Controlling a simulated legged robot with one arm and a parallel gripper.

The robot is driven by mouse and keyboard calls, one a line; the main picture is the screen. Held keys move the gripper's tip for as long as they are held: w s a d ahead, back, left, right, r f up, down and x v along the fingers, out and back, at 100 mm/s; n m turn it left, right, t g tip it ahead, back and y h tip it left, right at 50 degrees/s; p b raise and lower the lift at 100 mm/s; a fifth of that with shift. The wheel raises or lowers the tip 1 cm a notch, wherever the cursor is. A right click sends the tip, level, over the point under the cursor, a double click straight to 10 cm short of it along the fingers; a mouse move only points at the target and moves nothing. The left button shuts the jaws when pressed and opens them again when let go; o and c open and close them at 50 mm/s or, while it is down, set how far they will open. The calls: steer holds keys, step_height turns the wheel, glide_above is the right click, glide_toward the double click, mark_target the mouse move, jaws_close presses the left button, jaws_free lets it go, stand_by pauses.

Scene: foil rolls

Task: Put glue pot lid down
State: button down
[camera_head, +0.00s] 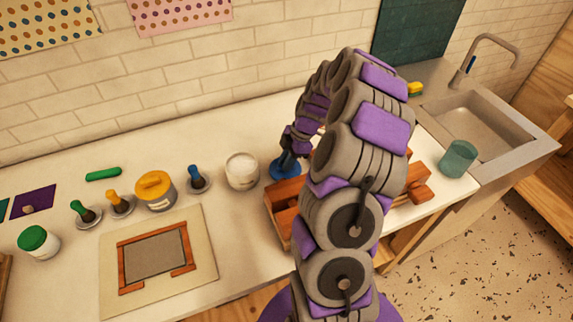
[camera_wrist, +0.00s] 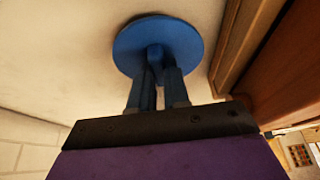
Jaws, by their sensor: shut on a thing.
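The blue round lid (camera_wrist: 158,45) is in my gripper (camera_wrist: 157,75), whose two fingers close on its central knob in the wrist view. In the head view the lid (camera_head: 284,169) is low over the white counter, between an open white-filled pot (camera_head: 242,171) and a wooden box. My gripper (camera_head: 290,150) is above the lid there, partly hidden by my arm. I cannot tell whether the lid touches the counter. The pot stands upright, without a lid on it, just left of the held lid.
The wooden box (camera_head: 277,215) is close in front of the lid, partly behind my arm. A yellow-lidded jar (camera_head: 155,202), a blue-handled tool (camera_head: 196,180) and a framed screen (camera_head: 135,288) are to the left. A sink (camera_head: 478,123) and a teal cup (camera_head: 457,160) are right.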

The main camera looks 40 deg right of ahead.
steer(key=shift+d+f, duration=0.15)
steer(key=shift+f, duration=0.55)
steer(key=c, duration=1.1)
jaws_free()
